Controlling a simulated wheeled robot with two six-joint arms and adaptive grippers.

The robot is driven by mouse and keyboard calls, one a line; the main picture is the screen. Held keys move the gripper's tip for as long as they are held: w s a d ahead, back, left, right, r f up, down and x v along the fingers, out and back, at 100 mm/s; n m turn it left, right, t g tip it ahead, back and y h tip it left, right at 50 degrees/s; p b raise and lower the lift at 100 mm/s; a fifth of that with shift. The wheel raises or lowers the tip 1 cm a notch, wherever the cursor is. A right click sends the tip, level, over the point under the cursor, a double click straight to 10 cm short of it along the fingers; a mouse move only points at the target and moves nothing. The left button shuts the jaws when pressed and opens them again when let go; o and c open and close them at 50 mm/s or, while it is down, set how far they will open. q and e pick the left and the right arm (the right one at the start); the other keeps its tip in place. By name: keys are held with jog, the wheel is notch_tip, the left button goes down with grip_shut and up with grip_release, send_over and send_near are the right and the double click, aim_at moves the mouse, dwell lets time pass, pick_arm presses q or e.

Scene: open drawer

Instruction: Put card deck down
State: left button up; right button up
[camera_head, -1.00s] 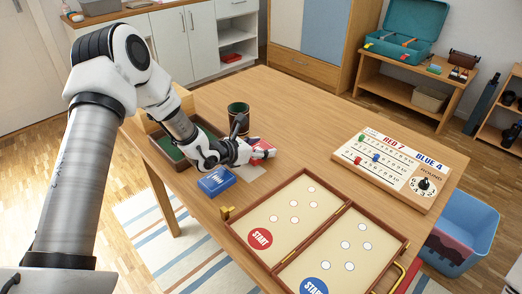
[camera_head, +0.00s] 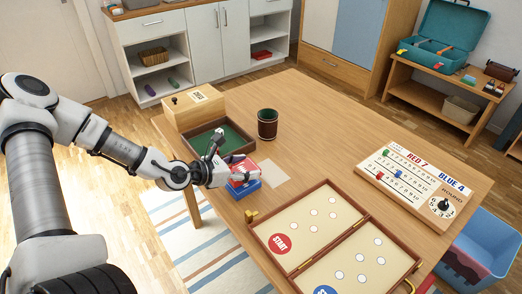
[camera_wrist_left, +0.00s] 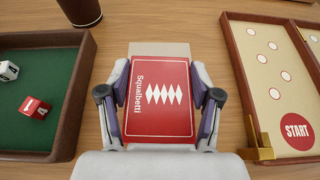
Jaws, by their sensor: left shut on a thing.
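My left gripper (camera_head: 238,178) is shut on a red card deck marked "Squalbetti" (camera_wrist_left: 158,97). The deck (camera_head: 243,167) lies flat between the two fingers, directly over a blue box (camera_head: 247,189) on the table. I cannot tell whether the deck touches the blue box. In the wrist view the deck hides the blue box. A pale flat rectangle (camera_head: 273,174) lies on the table just right of the deck; its edge shows beyond the deck in the wrist view (camera_wrist_left: 158,48). My right gripper is not in view.
A green-lined dice tray (camera_head: 237,137) with a white die (camera_wrist_left: 8,71) and a red die (camera_wrist_left: 35,108) sits left of the deck. A dark cup (camera_head: 267,124) stands behind. The open START board (camera_head: 318,215) is right, the scoreboard (camera_head: 415,178) farther right. The table's middle is clear.

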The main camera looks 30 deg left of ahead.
pick_arm(q)
jog(key=shift+s, duration=0.25)
jog(key=shift+d+r, duration=0.2)
jog(key=shift+d, duration=0.05)
jog(key=s+d+m+g+h+p, duration=0.1)
jog(key=d+m+h, duration=0.1)
jog(key=d, duration=0.3)
jog(key=s+d+r+m+g+h+p, duration=0.1)
jog(key=d+m+g+h+p, duration=0.1)
jog(key=d, duration=0.4)
jog(key=s+d+r+m+g+h+p, duration=0.1)
jog(key=d+m+h+p, duration=0.1)
jog(key=d, duration=0.3)
jog(key=shift+s+d+r+g, duration=0.25)
jog(key=shift+s+g, duration=0.05)
jog(key=shift+s, duration=0.1)
jog(key=shift+s+d+m, duration=0.2)
jog(key=shift+d+m, duration=0.05)
jog(key=shift+m, duration=0.15)
jog(key=shift+f, duration=0.15)
